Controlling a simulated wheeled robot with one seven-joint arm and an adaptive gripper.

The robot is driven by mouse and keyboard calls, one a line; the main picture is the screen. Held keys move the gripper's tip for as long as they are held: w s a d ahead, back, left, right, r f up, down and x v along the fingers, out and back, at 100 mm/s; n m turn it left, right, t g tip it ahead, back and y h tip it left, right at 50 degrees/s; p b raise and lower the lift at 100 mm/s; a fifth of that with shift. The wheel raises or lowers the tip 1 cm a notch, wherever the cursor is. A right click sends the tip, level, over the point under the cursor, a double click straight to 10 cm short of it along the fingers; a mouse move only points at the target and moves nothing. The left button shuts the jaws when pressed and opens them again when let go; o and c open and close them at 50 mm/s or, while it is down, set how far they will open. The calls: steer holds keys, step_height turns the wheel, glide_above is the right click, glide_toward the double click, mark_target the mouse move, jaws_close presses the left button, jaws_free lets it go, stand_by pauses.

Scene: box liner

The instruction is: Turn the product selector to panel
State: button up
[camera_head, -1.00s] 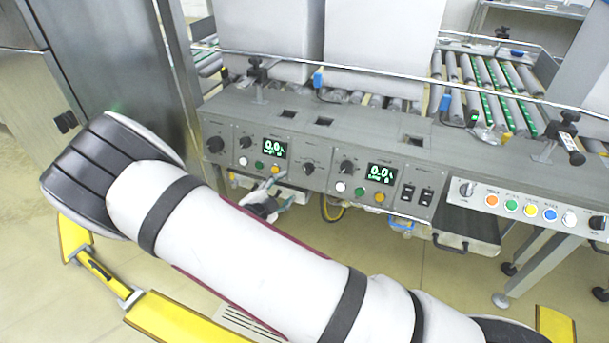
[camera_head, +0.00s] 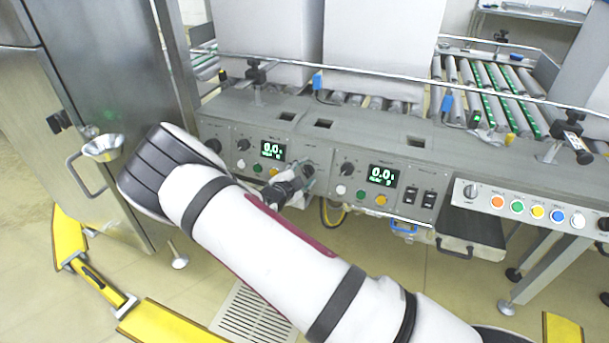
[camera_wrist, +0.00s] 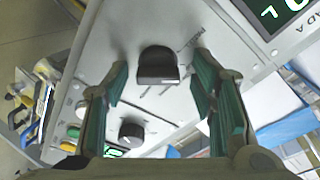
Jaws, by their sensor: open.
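A black rotary knob (camera_wrist: 157,62) on the grey panel face sits between the fingertips of my gripper in the wrist view, with printed tick lines beside it. My gripper (camera_wrist: 160,76) is open, one green-padded finger on each side, with gaps to the knob. In the head view my gripper (camera_head: 306,178) is at the panel, right of the left green display (camera_head: 273,151), and largely covers the knob there. A second black knob (camera_wrist: 131,130) is lower in the wrist view. The lettering is too small to read, so I cannot tell which knob is the product selector.
A second display (camera_head: 382,175), another knob (camera_head: 347,168) and coloured buttons (camera_head: 361,195) lie just right of my gripper. The roller conveyor (camera_head: 480,85) and white boxes (camera_head: 375,45) stand behind the panel. A steel cabinet (camera_head: 90,90) with a handle is at left.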

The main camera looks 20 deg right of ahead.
steer(key=shift+c, duration=0.3)
steer(key=c, duration=1.1)
steer(key=shift+w, duration=0.1)
steer(key=shift+r+n, duration=0.1)
steer(key=shift+n, duration=0.2)
steer(key=n, duration=0.2)
steer(key=shift+d+n+t, duration=0.1)
steer(key=shift+n+t, duration=0.2)
steer(key=shift+r+n, duration=0.15)
steer(key=shift+n, duration=2.05)
steer(key=shift+w+t+y, duration=0.1)
steer(key=shift+t+y, duration=0.2)
